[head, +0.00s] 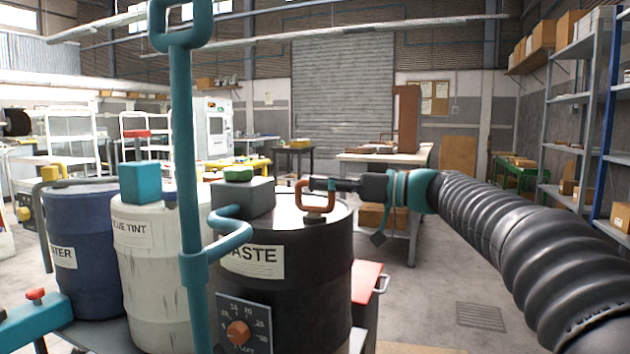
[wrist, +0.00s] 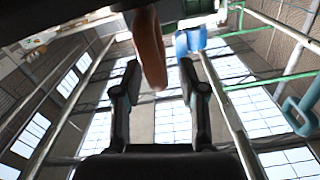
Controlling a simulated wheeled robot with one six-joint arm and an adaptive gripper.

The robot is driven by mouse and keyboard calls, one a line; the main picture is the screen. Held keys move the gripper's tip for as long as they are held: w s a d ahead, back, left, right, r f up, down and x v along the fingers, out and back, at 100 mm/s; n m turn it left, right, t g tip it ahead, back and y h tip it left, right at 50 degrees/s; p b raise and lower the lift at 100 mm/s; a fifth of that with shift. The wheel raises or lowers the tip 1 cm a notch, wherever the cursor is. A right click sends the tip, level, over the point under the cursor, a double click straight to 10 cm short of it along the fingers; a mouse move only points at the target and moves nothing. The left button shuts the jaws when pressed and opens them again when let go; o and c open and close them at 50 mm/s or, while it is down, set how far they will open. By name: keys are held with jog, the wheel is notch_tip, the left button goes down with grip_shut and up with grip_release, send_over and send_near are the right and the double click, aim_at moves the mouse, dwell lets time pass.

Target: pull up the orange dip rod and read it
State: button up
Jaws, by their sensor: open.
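The orange dip rod (head: 299,195) shows only its loop handle, standing upright on top of the black drum (head: 310,265) labelled "WASTE"; its shaft is hidden in the drum. My gripper (head: 318,184) reaches in from the right at the height of the loop's upper part. In the wrist view the orange handle (wrist: 149,45) hangs between the two open fingers of my gripper (wrist: 159,75). A gap shows on the right side of the handle; whether either finger touches it I cannot tell.
A teal post (head: 187,130) with a side arm stands in front of the drums. A grey block with a green cap (head: 240,190) sits beside the handle. A white drum (head: 155,260) and a blue drum (head: 90,240) stand left. Open floor lies to the right.

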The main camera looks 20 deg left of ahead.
jog(key=shift+w+a, duration=0.15)
jog(key=shift+a, duration=1.15)
jog(key=shift+c, duration=0.2)
grip_shut()
